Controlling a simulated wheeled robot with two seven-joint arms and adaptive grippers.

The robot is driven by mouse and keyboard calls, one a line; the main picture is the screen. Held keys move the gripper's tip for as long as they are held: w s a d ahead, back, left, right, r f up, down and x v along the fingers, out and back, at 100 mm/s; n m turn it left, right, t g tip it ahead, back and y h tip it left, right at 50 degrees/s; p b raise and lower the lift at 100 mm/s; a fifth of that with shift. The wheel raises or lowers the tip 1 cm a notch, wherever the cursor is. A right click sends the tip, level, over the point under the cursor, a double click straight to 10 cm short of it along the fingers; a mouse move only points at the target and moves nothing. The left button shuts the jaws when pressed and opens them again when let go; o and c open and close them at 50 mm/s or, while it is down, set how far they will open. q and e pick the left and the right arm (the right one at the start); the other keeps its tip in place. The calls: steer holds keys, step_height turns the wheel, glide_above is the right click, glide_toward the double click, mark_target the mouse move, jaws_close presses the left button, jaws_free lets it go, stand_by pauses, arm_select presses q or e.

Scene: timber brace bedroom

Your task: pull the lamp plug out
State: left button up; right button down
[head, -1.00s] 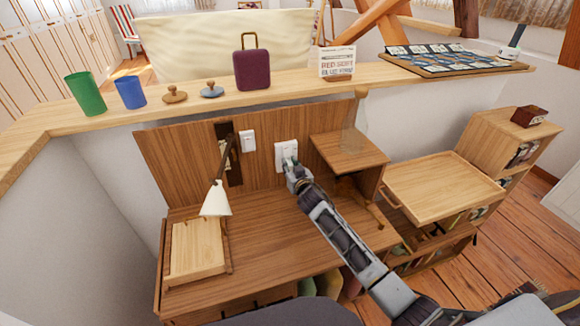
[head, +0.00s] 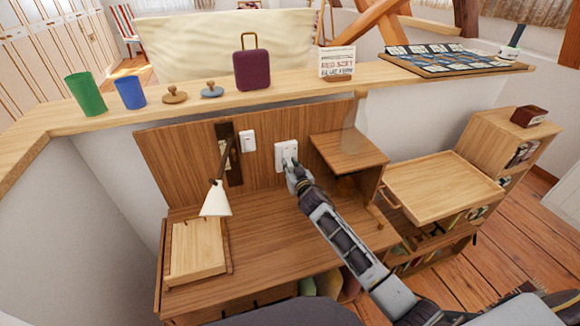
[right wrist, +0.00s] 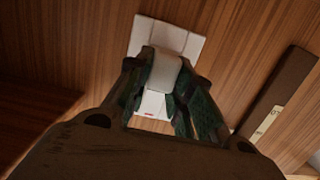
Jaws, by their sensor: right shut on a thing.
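The white lamp plug (right wrist: 165,70) is between the fingers of my right gripper (right wrist: 163,95) in the right wrist view. In the head view my right gripper (head: 291,168) is just in front of the white wall outlet (head: 286,150), above the desk. The outlet plate (right wrist: 178,38) shows behind the plug in the right wrist view; whether the plug's pins are still in it is hidden. The lamp (head: 215,200) with its white shade stands at the desk's left. My left gripper is not in view.
A white wall switch (head: 247,141) is left of the outlet. A raised wooden shelf (head: 350,151) is close on the right of my gripper. The desktop (head: 275,235) is mostly clear. A ledge (head: 300,82) with cups and a purple case (head: 251,70) runs above.

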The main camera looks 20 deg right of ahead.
mark_target(291, 170)
steer(key=shift+s+d+p, duration=0.1)
steer(key=shift+s+p, duration=1.05)
steer(key=shift+s, duration=2.05)
stand_by(0.7)
steer(key=shift+s, duration=0.1)
